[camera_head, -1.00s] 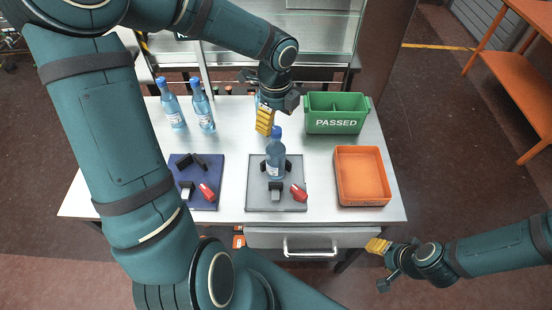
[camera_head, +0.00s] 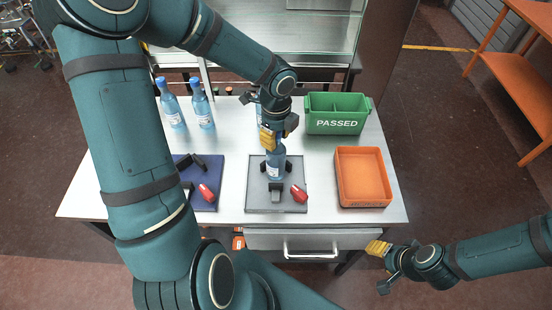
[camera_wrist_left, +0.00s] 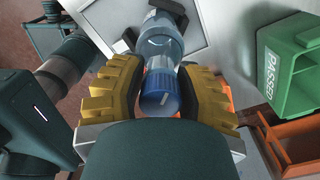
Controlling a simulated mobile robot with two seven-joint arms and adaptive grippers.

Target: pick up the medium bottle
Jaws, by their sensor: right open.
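A blue-capped bottle (camera_head: 276,168) stands upright between black blocks on the grey fixture plate (camera_head: 256,203). My left gripper (camera_head: 271,139) is over its top. In the left wrist view the bottle's cap (camera_wrist_left: 159,96) lies between the two yellow fingers (camera_wrist_left: 160,84); whether the pads touch it cannot be told. Two more bottles stand at the back left, one (camera_head: 172,108) beside the other (camera_head: 202,107). Part of another bottle (camera_head: 259,112) shows behind my left gripper. Which bottle is the medium one is not clear by size. My right gripper (camera_head: 378,248) is open and empty, off the table's front right.
A blue fixture plate (camera_head: 210,172) with black blocks and a red clamp lies left of the grey plate, partly hidden by my arm. A red clamp (camera_head: 299,194) sits on the grey plate. A green PASSED bin (camera_head: 337,125) and an orange tray (camera_head: 363,201) stand to the right.

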